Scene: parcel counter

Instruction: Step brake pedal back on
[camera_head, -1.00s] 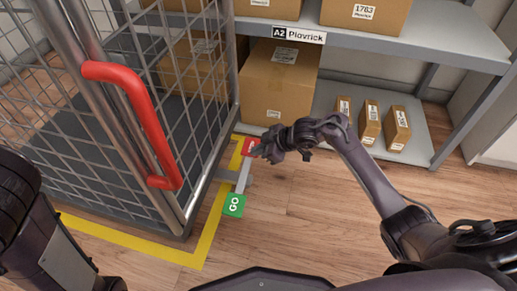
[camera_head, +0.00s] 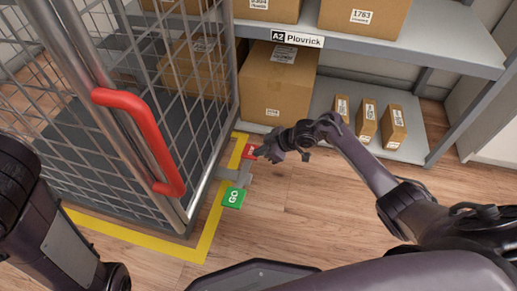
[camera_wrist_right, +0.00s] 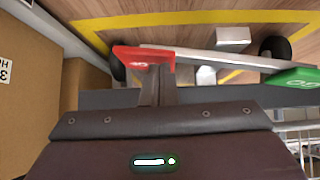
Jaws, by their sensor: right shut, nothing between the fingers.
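The brake pedal is a bar with a red plate (camera_head: 249,152) at its far end and a green plate marked GO (camera_head: 233,198) at its near end. It sits at the lower right side of the wire cage trolley (camera_head: 185,205). In the right wrist view the red plate (camera_wrist_right: 143,58) is right at my fingertips, and the green plate (camera_wrist_right: 295,78) is at the right. My right gripper (camera_head: 262,152) is shut and empty, its tips at the red plate, seemingly touching it. My left arm shows at the left; its gripper is out of view.
The trolley has a red handle (camera_head: 150,140) and stands within a yellow floor line (camera_head: 205,240). A shelf rack (camera_head: 440,50) with a large box (camera_head: 275,85) and small boxes (camera_head: 395,125) stands behind. The wooden floor at the right is clear.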

